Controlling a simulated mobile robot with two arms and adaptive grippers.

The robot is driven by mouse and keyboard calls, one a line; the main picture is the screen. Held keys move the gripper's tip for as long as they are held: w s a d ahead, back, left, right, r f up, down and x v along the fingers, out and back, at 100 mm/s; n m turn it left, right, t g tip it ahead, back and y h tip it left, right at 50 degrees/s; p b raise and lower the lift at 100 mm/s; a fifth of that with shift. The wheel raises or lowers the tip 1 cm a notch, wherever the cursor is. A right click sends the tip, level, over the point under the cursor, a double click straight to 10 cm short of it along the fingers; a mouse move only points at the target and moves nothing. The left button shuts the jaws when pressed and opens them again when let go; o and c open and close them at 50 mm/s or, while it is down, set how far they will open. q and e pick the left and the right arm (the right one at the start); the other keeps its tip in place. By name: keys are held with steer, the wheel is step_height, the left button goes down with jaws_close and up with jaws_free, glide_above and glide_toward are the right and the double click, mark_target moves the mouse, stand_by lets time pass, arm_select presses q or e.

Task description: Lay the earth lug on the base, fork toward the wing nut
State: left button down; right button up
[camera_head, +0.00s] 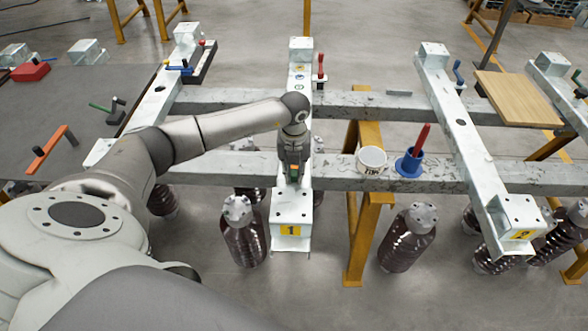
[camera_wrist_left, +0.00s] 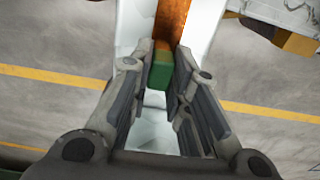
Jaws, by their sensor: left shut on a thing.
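My left gripper (camera_head: 293,173) is over the near end of the pale metal base marked 1 (camera_head: 291,212), in the middle of the head view. In the left wrist view its two fingers (camera_wrist_left: 165,95) are closed around a green block with a copper-orange strip (camera_wrist_left: 172,20) running away from it, which looks like the earth lug. The strip lies along the pale base (camera_wrist_left: 207,22), seen beneath it. The fork end is out of sight, and I cannot tell whether the lug touches the base. I cannot make out the wing nut. My right gripper is not in view.
A white tub (camera_head: 371,161) and a blue holder with a red-handled tool (camera_head: 409,163) stand on the near rail, right of the base. A red-handled lever (camera_head: 320,68) rises beside the base's far part. A wooden board (camera_head: 520,98) lies at right.

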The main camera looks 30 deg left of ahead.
arm_select(q)
steer(key=shift+f, duration=0.5)
stand_by(0.4)
steer(key=c, duration=1.3)
jaws_free()
steer(key=shift+r, duration=0.1)
step_height(320, 180, up, 12)
steer(key=shift+f, duration=0.1)
